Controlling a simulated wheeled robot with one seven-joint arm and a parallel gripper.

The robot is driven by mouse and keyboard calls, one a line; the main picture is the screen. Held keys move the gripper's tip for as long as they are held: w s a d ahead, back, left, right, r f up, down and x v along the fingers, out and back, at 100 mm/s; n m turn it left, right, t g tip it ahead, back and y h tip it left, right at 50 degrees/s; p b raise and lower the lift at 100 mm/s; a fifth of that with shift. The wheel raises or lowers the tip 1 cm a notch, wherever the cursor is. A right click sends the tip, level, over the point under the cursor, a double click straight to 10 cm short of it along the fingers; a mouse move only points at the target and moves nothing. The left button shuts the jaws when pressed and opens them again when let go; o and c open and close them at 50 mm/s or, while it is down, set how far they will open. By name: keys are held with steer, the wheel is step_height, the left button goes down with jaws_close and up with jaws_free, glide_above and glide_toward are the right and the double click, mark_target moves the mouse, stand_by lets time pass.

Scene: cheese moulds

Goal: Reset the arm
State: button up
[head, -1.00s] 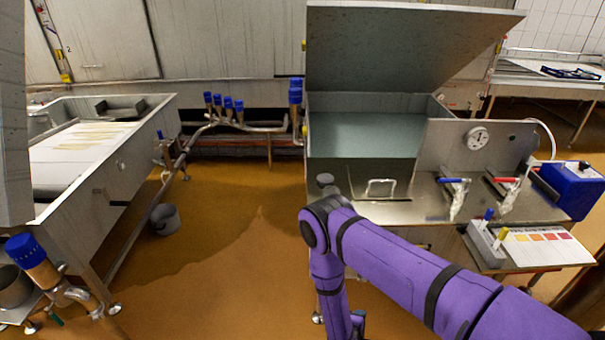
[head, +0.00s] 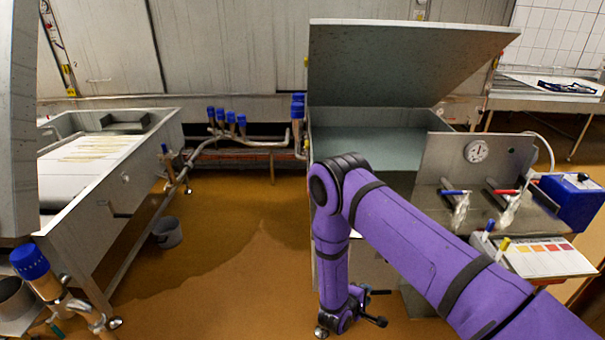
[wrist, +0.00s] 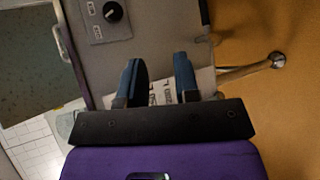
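My purple arm reaches in from the lower right of the head view, bends at a raised elbow and hangs down in front of the steel vat. My gripper (head: 382,307) is at its lower end, low above the floor, with its dark fingers pointing right. In the wrist view my gripper (wrist: 158,75) shows two dark blue fingers standing apart. Nothing is held between them. A printed white sheet or label (wrist: 160,92) shows behind the fingers; I cannot tell whether it is near them.
The steel vat (head: 335,120) has its lid (head: 400,62) raised. A blue box (head: 572,203) and a colour chart (head: 545,257) are at the right. Orange floor is clear between.

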steer(key=w+d+r+m+g+h, duration=0.2)
steer(key=w+r, duration=0.2)
steer(key=r, duration=0.8)
steer(key=s+d+r+m+g, duration=0.2)
steer(key=d+r, duration=0.1)
steer(key=r, duration=0.7)
steer(key=s+d+r+m+g, duration=0.1)
steer(key=d+r+m+g, duration=0.15)
steer(key=r, duration=0.65)
steer(key=s+d+r+m+g, duration=0.2)
steer(key=d+r+m, duration=0.1)
steer(key=r, duration=0.7)
steer(key=s+d+r+m+y, duration=0.3)
steer(key=s+r+y, duration=0.2)
steer(key=s+r, duration=0.9)
steer(key=s+a+r+t+y, duration=0.1)
steer(key=s+r+t+y, duration=0.1)
steer(key=s, duration=0.5)
steer(key=s+a+r+t+y, duration=0.2)
steer(key=s+r+y, duration=0.2)
steer(key=s+r, duration=0.2)
steer(key=shift+s, duration=0.55)
